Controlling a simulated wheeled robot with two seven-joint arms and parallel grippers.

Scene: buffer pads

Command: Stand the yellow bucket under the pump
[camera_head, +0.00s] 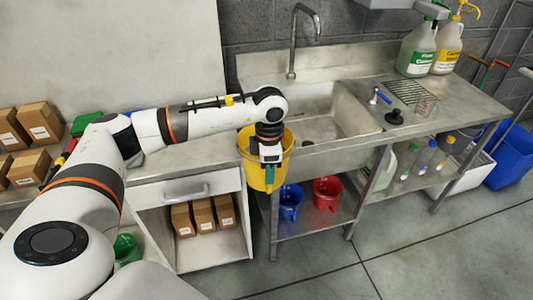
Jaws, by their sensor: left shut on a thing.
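The yellow bucket (250,172) hangs in the air in front of the left end of the steel sink. My left gripper (270,160) comes down over it from above and is shut on it. The wrist and fingers hide part of the bucket's rim and inside. Two jugs with pump tops stand at the back right of the sink counter: a green-labelled jug (417,50) and a yellow-labelled jug (447,48) with a yellow pump head (466,10). My right gripper is out of view.
The sink basin (322,128) has a tall faucet (296,40). A wire rack (412,96) and small tools lie on the right drainboard. A blue bucket (290,201) and a red bucket (327,193) stand on the lower shelf. The counter right of the rack looks clear.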

